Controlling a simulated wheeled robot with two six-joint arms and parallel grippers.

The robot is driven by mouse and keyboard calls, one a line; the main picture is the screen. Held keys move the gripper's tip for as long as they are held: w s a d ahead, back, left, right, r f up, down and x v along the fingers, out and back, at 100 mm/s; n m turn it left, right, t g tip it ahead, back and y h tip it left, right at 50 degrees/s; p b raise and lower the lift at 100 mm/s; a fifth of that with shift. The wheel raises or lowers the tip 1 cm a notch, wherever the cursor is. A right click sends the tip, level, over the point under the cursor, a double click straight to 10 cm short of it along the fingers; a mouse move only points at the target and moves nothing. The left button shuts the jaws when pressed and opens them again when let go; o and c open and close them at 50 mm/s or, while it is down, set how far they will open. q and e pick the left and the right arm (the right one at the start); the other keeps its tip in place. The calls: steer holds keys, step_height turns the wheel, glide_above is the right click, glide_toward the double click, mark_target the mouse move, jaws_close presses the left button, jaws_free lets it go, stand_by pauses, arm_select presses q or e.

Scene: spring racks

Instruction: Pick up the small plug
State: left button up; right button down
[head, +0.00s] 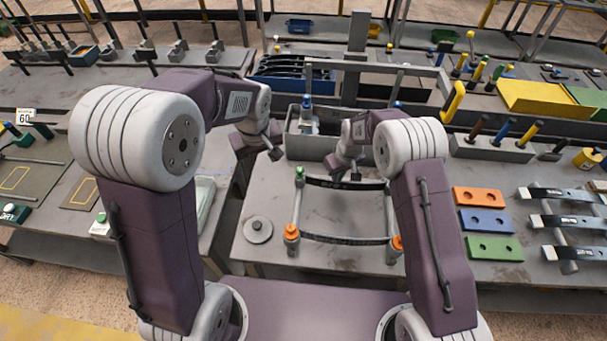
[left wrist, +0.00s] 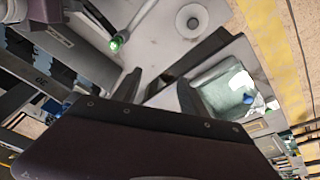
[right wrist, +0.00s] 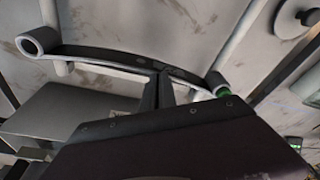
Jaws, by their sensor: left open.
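Small plug-like caps show on the spring rack. A green one (head: 299,173) stands at the left end of the upper dark leaf spring (head: 362,185); it also shows in the left wrist view (left wrist: 117,43) and the right wrist view (right wrist: 222,91). Orange ones sit lower, at left (head: 291,232) and right (head: 397,243). I cannot tell which is the small plug. My left gripper (head: 275,142) is open and empty, above the table, up and left of the green cap. My right gripper (head: 346,168) has its fingers close together on the upper spring's middle.
A round disc (head: 258,229) lies left of the rack. A pale tray (head: 205,196) stands at the left; a grey bin (head: 310,145) is behind the rack. Orange (head: 478,197), blue (head: 486,221) and green (head: 494,248) blocks lie at right. Bare table surrounds the disc.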

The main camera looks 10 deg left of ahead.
arm_select(q)
steer(key=w+d, duration=0.6)
steer(key=w, duration=0.1)
steer(key=m, duration=0.2)
glide_toward(300, 170)
steer(key=x, duration=1)
steer(key=shift+w+a+f, duration=0.1)
steer(key=shift+w+f, duration=0.05)
steer(key=shift+f, duration=0.2)
jaws_close()
